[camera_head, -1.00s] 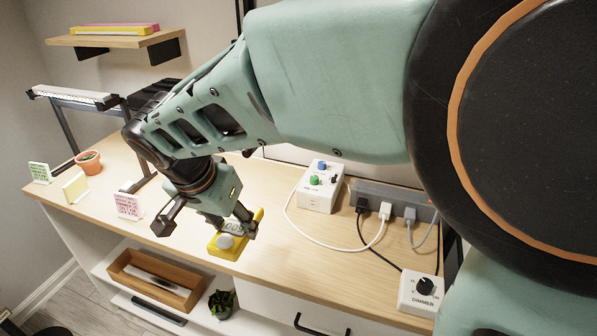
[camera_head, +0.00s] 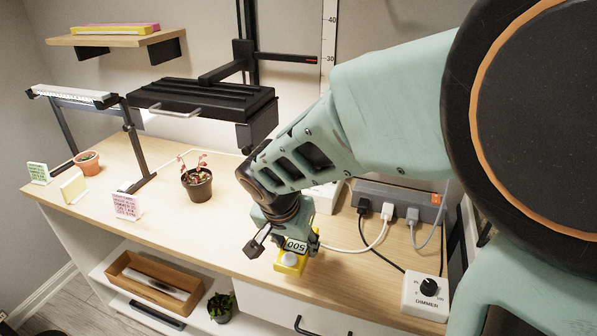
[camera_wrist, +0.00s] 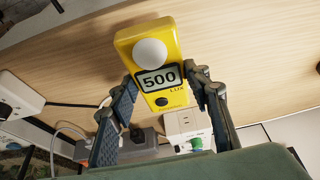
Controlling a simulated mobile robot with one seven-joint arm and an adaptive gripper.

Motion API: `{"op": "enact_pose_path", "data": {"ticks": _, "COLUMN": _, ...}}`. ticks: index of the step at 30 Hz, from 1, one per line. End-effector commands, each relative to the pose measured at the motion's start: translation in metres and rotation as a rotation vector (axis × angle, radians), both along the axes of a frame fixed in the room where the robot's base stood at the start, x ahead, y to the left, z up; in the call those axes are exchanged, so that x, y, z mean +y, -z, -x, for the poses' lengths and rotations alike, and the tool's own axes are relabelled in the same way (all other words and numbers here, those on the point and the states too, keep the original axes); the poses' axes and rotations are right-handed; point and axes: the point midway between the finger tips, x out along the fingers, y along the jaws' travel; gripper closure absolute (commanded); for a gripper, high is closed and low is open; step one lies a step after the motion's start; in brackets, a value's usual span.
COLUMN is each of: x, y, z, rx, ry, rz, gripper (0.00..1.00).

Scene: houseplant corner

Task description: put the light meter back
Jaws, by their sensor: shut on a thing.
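The light meter is a yellow box with a white dome (camera_head: 290,258) and a display reading 500. In the wrist view the light meter (camera_wrist: 172,48) shows its dome, the display, the word LUX and a dark knob. My gripper (camera_wrist: 165,88) has one finger on each side of the meter and is shut on it. In the head view my gripper (camera_head: 294,246) holds the meter near the front edge of the wooden worktop. Whether the meter touches the worktop is hard to tell; its far side is hidden.
A potted red-leaved plant (camera_head: 197,182) stands left of my gripper under a black lamp (camera_head: 200,95). A power strip (camera_head: 398,200) with cables and a dimmer box (camera_head: 425,297) are at the right. A wooden tray (camera_head: 128,281) sits on the shelf below. The worktop's front middle is clear.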

Motion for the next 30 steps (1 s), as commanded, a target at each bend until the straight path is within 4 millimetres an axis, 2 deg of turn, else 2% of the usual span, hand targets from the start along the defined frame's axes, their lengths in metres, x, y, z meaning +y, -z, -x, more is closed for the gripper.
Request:
{"op": "enact_pose_path", "data": {"ticks": 4, "x": -0.008, "y": 0.015, "z": -0.002, "rx": 0.003, "ry": 0.001, "rz": 0.001, "gripper": 0.88}}
{"op": "enact_pose_path", "data": {"ticks": 9, "x": -0.007, "y": 0.039, "z": -0.002, "rx": 0.001, "ry": -0.001, "rz": 0.001, "gripper": 0.88}}
{"op": "enact_pose_path", "data": {"ticks": 21, "x": -0.007, "y": 0.043, "z": -0.002, "rx": 0.000, "ry": 0.001, "rz": -0.001, "gripper": 0.88}}
{"op": "enact_pose_path", "data": {"ticks": 22, "x": -0.007, "y": 0.042, "z": -0.002, "rx": 0.000, "ry": 0.001, "rz": 0.000, "gripper": 0.53}}
{"op": "enact_pose_path", "data": {"ticks": 26, "x": -0.007, "y": 0.041, "z": -0.002, "rx": 0.001, "ry": 0.000, "rz": 0.000, "gripper": 0.38}}
{"op": "enact_pose_path", "data": {"ticks": 30, "x": -0.007, "y": 0.041, "z": -0.002, "rx": 0.001, "ry": 0.000, "rz": 0.000, "gripper": 0.38}}
